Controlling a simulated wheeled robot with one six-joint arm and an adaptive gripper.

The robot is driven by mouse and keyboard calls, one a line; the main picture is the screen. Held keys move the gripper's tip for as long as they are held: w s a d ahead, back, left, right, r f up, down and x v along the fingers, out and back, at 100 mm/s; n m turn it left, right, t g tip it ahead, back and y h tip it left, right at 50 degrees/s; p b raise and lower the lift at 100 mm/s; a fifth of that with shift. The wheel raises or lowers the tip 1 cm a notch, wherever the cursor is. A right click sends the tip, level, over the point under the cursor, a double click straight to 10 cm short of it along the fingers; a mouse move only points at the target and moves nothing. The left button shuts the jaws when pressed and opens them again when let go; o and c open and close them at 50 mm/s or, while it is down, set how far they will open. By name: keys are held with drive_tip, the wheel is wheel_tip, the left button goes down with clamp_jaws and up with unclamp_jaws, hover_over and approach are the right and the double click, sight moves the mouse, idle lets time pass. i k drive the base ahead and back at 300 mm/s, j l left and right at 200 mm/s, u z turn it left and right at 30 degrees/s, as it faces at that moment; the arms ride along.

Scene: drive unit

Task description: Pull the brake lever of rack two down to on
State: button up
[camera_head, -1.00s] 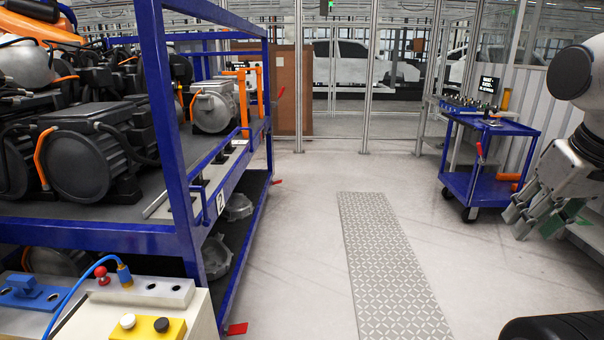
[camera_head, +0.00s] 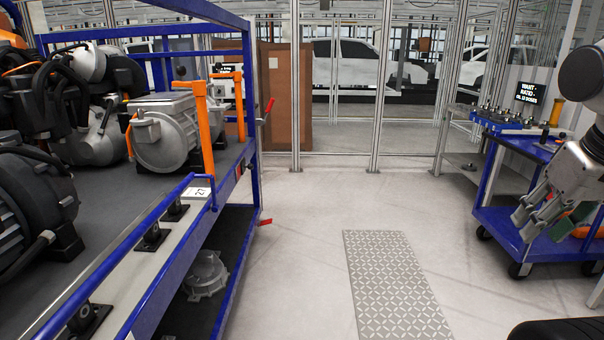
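The blue rack with a white "2" label (camera_head: 202,193) fills the left side; its blue side rail (camera_head: 150,235) runs away from me. A small red lever (camera_head: 268,108) sticks up at an angle by the rack's far end post. A lower red piece (camera_head: 264,222) sits near the bottom of that post. I cannot tell for certain which red part is the brake lever. My gripper (camera_head: 525,225) hangs at the right edge, far from the rack. Its fingers look apart, with nothing seen between them.
Drive units (camera_head: 168,135) and orange brackets (camera_head: 204,128) stand on the rack, with a grey casting (camera_head: 206,275) on its lower shelf. A blue cart (camera_head: 510,225) stands at right. The floor between is clear, with a patterned metal strip (camera_head: 395,285). A glazed partition closes the back.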

sight(271, 103)
drive_tip(key=i+u, duration=0.3)
drive_tip(key=i, duration=0.65)
drive_tip(key=i+l+u, duration=0.25)
drive_tip(key=i, duration=0.65)
drive_tip(key=i+j, duration=0.3)
drive_tip(key=i, duration=0.25)
drive_tip(key=i+l, duration=0.2)
drive_tip(key=i, duration=0.3)
